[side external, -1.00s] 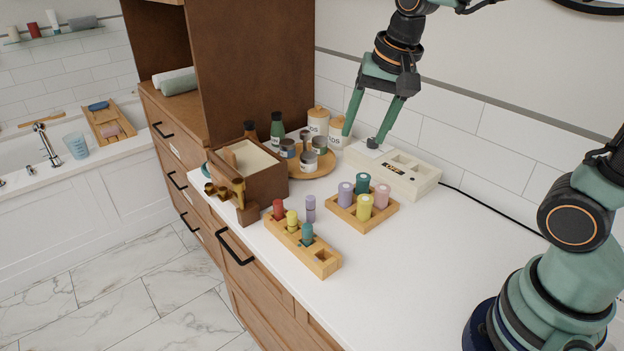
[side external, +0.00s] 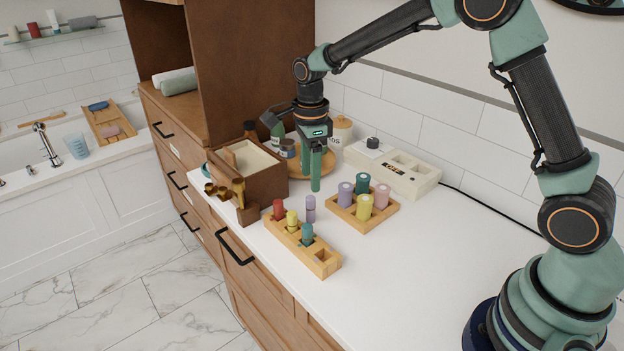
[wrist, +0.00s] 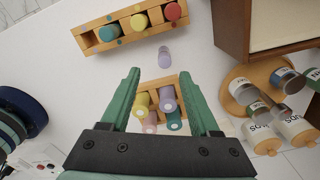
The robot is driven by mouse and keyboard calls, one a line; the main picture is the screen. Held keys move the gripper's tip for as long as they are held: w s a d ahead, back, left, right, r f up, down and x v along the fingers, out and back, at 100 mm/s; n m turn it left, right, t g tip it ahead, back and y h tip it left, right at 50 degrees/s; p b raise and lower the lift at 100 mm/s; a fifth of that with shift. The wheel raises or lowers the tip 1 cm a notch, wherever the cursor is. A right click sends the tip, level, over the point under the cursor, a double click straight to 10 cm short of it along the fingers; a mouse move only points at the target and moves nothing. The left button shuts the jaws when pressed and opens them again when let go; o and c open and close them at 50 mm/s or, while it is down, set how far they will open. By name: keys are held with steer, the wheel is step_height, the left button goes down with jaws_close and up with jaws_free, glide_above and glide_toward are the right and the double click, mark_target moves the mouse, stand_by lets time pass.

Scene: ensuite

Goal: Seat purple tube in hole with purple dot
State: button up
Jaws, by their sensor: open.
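The loose purple tube (side external: 310,209) stands upright on the counter, behind the long wooden rack (side external: 326,268). It also shows in the wrist view (wrist: 164,57), a little beyond my fingertips. The rack holds a red tube (side external: 279,209), a yellow tube (side external: 292,220) and a teal tube (side external: 307,234). My gripper (side external: 311,178) points down above the counter, behind the purple tube. In the wrist view its fingers (wrist: 158,75) are wide apart with nothing held.
A square wooden tray (side external: 366,224) of wider rolls, one of them purple (side external: 345,195), stands right of the tube. A wooden box (side external: 270,184) and a round tray of jars (side external: 322,168) stand left and behind. A white box (side external: 415,180) is behind.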

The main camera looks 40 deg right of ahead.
mark_target(311, 197)
step_height(311, 197, down, 3)
steer(key=shift+f, duration=0.1)
steer(key=shift+w+d+f, duration=0.15)
steer(key=shift+f, duration=1.2)
steer(key=shift+w+d+f, duration=0.1)
steer(key=shift+w+f, duration=0.05)
steer(key=shift+f, duration=1.15)
jaws_close()
